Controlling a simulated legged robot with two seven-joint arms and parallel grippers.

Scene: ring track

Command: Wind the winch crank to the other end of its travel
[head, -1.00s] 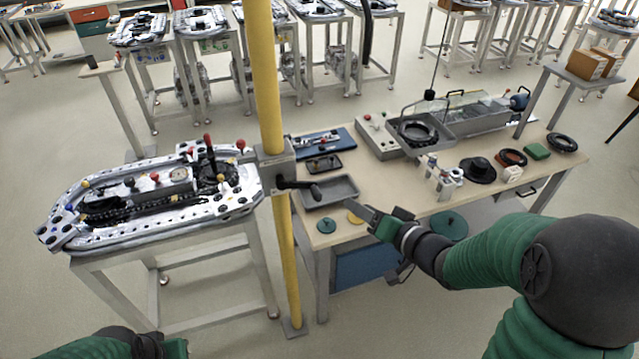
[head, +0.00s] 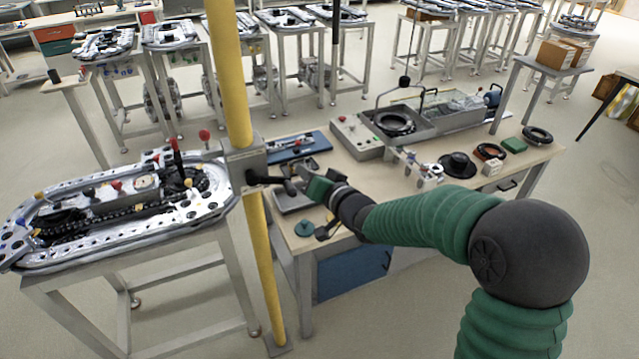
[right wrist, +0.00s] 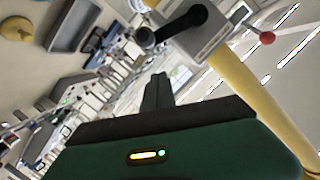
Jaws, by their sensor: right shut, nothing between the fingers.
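The winch is a grey box (head: 246,170) clamped to a yellow post (head: 229,90). Its black crank (head: 268,180) sticks out from the box to the right, and its grip end is close to my right gripper. In the right wrist view the black crank (right wrist: 178,26) lies beyond the fingertips, with its round grip to the left of the grey box (right wrist: 206,42). My right gripper (head: 305,178) is shut and empty, pointing at the crank. Its fingers (right wrist: 157,82) appear together and apart from the crank in the wrist view. My left gripper is out of view.
A ring track (head: 120,205) on a metal stand is left of the post. A workbench (head: 340,170) right of it carries a grey tray (head: 288,203), a blue tray (head: 297,147) and a control box (head: 357,135). A red-knobbed lever (right wrist: 266,38) is beside the winch box.

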